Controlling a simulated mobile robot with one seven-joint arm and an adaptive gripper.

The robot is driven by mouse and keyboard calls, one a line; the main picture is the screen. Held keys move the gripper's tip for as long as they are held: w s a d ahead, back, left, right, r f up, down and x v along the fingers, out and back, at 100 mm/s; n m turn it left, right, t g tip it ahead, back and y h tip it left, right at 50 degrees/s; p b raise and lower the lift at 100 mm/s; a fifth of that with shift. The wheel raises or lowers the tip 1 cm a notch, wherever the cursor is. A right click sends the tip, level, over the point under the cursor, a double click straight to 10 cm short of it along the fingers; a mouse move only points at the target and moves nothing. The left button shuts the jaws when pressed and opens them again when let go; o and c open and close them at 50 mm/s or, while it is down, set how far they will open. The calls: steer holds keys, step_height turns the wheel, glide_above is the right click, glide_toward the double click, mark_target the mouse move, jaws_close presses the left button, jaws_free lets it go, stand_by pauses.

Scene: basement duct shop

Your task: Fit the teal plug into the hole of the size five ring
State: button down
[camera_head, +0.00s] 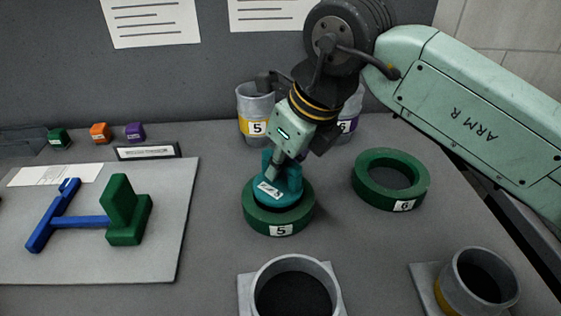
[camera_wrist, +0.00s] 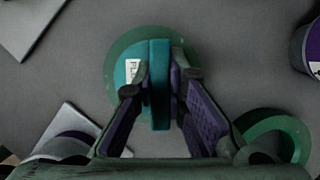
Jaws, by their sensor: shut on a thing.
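The teal plug (camera_head: 292,187), with a white label on its disc, is held by its upright handle in my gripper (camera_head: 283,165). In the wrist view, the handle (camera_wrist: 160,85) stands between the two fingers of my gripper (camera_wrist: 162,88). The plug is over the hole of the green size five ring (camera_head: 262,222), whose label reads 5. Its lower part looks within the ring's outline (camera_wrist: 122,50). The near rim hides the plug's bottom, so I cannot tell how deep it sits. A larger green ring (camera_head: 417,170) labelled 6 lies to the right, empty.
Grey cans labelled 5 (camera_head: 254,126) and 6 (camera_head: 347,124) stand behind. Grey open collars (camera_head: 290,264) (camera_head: 452,283) stand in front. A panel (camera_head: 155,270) at left bears a blue piece (camera_head: 75,222) and a green block (camera_head: 127,222). Small coloured blocks (camera_head: 99,132) lie behind it.

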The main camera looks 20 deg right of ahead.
steer(key=shift+f+b, duration=0.3)
steer(key=shift+f, duration=0.1)
steer(key=c, duration=1.6)
jaws_free()
steer(key=shift+o, duration=0.2)
steer(key=v, duration=1.2)
steer(key=shift+d, duration=0.1)
